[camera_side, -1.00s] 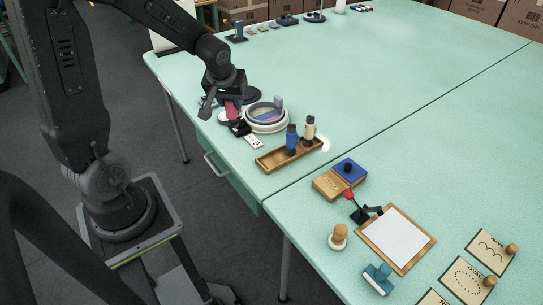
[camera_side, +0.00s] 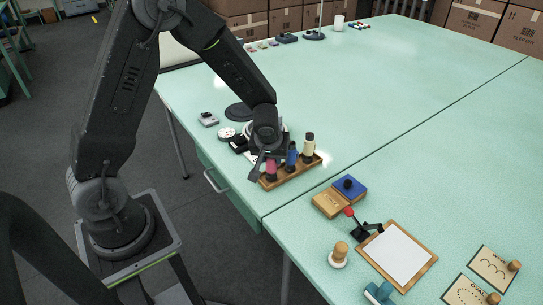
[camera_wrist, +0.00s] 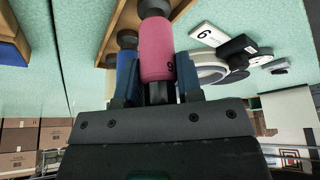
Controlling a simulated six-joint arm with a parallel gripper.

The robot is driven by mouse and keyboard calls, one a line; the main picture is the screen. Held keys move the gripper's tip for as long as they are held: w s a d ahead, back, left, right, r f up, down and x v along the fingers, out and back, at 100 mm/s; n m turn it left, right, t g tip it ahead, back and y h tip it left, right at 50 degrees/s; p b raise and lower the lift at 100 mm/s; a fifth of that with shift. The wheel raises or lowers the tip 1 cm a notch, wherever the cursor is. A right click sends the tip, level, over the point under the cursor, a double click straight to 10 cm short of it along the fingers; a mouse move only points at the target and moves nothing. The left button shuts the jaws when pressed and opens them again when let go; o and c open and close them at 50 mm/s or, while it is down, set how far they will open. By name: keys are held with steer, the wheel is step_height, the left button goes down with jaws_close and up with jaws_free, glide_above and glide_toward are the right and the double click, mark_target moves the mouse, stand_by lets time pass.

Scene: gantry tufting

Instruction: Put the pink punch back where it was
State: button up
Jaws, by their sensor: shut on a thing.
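The pink punch (camera_side: 271,170) is between the fingers of my gripper (camera_side: 266,168), at the left end of the wooden tray (camera_side: 299,177). My gripper is shut on it. In the wrist view the pink punch (camera_wrist: 157,45) stands between the two fingers (camera_wrist: 158,82), with its dark end pointing towards the tray (camera_wrist: 110,28). The blue punch (camera_side: 292,156) and the cream punch (camera_side: 309,146) stand upright in the tray, to the right of the pink one. I cannot tell whether the pink punch's lower end touches the tray.
A white number plate (camera_wrist: 208,34) and a round grey-white ring (camera_wrist: 210,70) lie close to the tray. A wooden box with a blue pad (camera_side: 350,186) and a clipboard (camera_side: 398,255) are nearer the front. The table's middle is clear.

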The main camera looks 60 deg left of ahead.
steer(key=shift+f, duration=0.3)
steer(key=o, duration=0.8)
steer(key=shift+o, duration=0.2)
steer(key=shift+d+r, duration=0.1)
steer(key=shift+r, duration=0.45)
steer(key=v, duration=1.2)
steer(key=s+d+r+m+t+h, duration=0.1)
steer(key=s+r+m, duration=0.3)
steer(key=s, duration=0.4)
steer(key=s+d+r+m+t+h, duration=0.1)
steer(key=s+d+r+m+h, duration=0.1)
steer(key=s+d+r+m, duration=0.2)
steer(key=s+r, duration=0.3)
steer(key=s, duration=0.1)
steer(key=shift+s+d+r+m, duration=0.15)
steer(key=shift+s+r+m, duration=0.15)
steer(key=shift+m, duration=0.1)
